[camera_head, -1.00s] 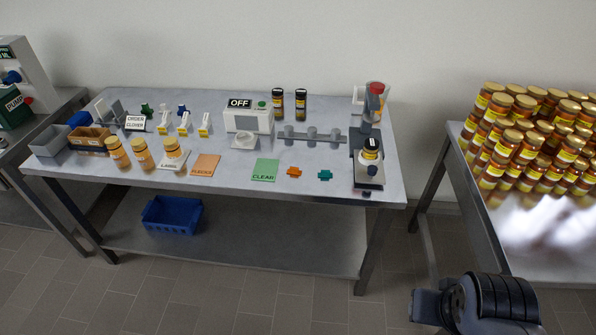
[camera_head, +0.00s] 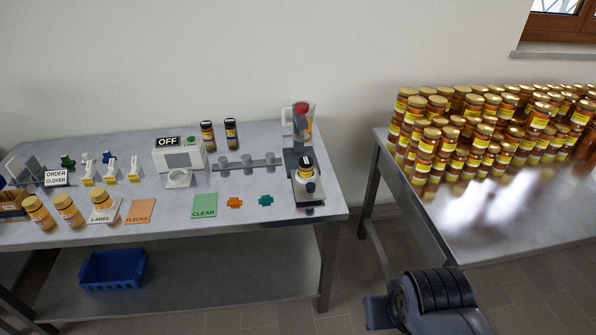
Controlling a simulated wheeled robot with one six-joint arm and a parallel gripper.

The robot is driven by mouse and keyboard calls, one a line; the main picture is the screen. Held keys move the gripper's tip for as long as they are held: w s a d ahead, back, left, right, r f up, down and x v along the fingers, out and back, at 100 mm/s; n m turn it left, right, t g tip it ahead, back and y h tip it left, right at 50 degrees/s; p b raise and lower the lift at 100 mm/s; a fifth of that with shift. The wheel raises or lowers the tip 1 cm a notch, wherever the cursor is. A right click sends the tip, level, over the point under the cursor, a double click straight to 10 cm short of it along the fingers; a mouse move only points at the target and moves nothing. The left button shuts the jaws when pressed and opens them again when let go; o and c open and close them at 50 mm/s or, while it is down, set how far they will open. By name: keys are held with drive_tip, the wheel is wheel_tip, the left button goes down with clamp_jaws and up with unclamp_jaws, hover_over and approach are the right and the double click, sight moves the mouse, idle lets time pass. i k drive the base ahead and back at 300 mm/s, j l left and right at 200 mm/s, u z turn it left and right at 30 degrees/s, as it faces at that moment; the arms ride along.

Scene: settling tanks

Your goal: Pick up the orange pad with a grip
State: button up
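A small orange pad with side tabs, which look like a grip (camera_head: 235,203), lies flat near the front edge of the steel table (camera_head: 180,245), between the green CLEAR card and a teal piece of similar shape. A flat orange card marked FLECKS (camera_head: 140,211) lies further left on the same table. My arm shows at the bottom right, well away from the pad. I cannot make out the gripper's fingers.
The green CLEAR card (camera_head: 204,206) and teal piece (camera_head: 266,200) flank the pad. Behind stand a grey rail with posts (camera_head: 246,164) and a white OFF box (camera_head: 179,156). A device with a jar (camera_head: 306,175) is at right. Many honey jars (camera_head: 470,130) crowd the right table.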

sight(233, 201)
drive_tip(key=i+j+u, duration=0.4)
drive_tip(key=i, duration=0.2)
drive_tip(key=i+u, duration=0.45)
drive_tip(key=i, duration=0.15)
